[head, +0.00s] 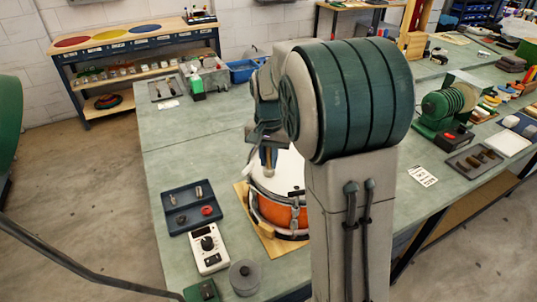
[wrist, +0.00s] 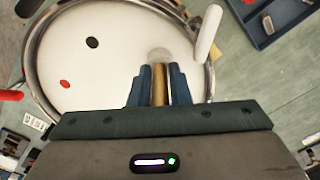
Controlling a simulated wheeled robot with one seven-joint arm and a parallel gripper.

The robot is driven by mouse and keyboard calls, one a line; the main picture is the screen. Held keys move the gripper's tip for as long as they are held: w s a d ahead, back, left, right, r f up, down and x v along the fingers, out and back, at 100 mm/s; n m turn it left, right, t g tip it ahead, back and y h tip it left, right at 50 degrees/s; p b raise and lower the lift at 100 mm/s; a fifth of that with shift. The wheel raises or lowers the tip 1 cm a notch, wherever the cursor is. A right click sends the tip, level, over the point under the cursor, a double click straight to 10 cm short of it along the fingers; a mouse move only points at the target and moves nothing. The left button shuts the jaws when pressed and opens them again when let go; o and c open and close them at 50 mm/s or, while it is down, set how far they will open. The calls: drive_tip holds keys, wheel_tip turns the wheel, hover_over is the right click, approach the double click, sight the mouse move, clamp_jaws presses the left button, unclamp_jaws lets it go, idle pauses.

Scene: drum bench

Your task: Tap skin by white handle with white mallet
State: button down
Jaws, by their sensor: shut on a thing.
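The drum (head: 283,213) has an orange shell, a metal rim and a white skin (wrist: 110,65). In the wrist view a white handle (wrist: 208,32) sticks out at the rim, upper right of the skin. My gripper (wrist: 160,90), with blue fingers, is shut on the wooden stick of a mallet (wrist: 160,82). The mallet's pale whitish head (wrist: 160,54) is over the skin, a little left of the white handle; I cannot tell if it touches. In the head view my gripper (head: 268,150) is above the drum, partly hidden by my arm.
The skin bears a black spot (wrist: 92,42) and a red spot (wrist: 65,84). A red handle (wrist: 10,95) and a black handle (wrist: 28,8) sit at the rim's left. A blue tray (head: 190,220), a white meter (head: 209,248) and a grey cylinder (head: 245,276) stand left of the drum.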

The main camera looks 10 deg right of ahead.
drive_tip(key=shift+r+p, duration=2.25)
drive_tip(key=shift+r, duration=0.3)
